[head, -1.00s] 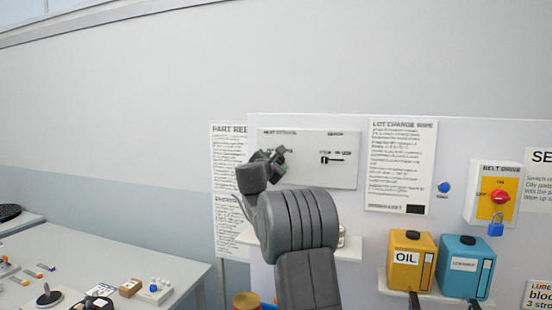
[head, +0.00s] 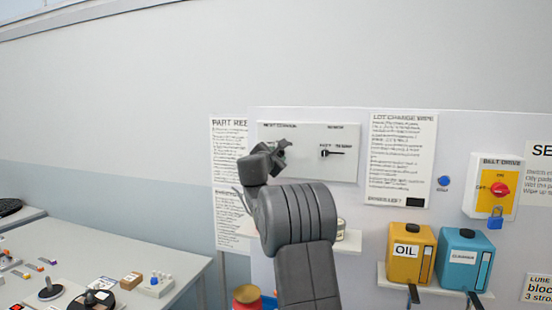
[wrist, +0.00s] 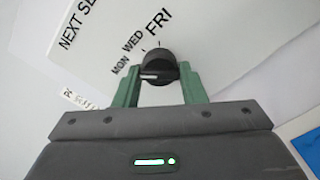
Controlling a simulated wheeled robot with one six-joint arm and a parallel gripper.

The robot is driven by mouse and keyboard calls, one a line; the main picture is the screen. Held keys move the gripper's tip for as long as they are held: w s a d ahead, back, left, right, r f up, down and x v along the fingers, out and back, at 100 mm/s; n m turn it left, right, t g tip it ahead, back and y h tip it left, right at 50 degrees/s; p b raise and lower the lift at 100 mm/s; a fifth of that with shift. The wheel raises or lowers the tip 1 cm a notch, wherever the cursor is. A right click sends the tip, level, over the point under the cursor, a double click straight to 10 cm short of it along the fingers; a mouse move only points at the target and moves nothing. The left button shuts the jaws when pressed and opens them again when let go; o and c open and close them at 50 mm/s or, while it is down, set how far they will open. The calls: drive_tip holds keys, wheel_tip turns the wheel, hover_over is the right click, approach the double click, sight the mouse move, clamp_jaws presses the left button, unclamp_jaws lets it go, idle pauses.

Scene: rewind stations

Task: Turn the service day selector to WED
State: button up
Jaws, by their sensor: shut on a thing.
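The day selector is a dark round knob (wrist: 160,66) with a white pointer mark, on a white panel (head: 350,170). In the wrist view MON, WED and FRI are printed around it. The white mark lies on the knob's lower left, toward the MON side rather than at WED or FRI. My gripper (wrist: 160,75) has its green fingers on either side of the knob and is shut on it. In the head view my gripper (head: 281,154) is at the panel's left part and hides the knob.
A second selector (head: 325,153) with a dark pointer is on the panel's right part. A text sheet (head: 401,160), a blue button (head: 443,181) and a belt drive box (head: 476,203) are to the right. Yellow oil (head: 405,265) and blue (head: 460,270) containers stand on a shelf below.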

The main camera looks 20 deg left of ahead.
drive_tip(key=shift+m+b, duration=3.55)
drive_tip(key=shift+m, duration=0.55)
drive_tip(key=o, duration=1)
drive_tip(key=shift+c, duration=0.2)
drive_tip(key=shift+s, duration=0.1)
drive_tip(key=s+b, duration=0.6)
drive_tip(key=s, duration=0.7)
drive_tip(key=shift+s+d, duration=0.3)
drive_tip(key=shift+d, duration=0.05)
drive_tip(key=shift+w, duration=0.1)
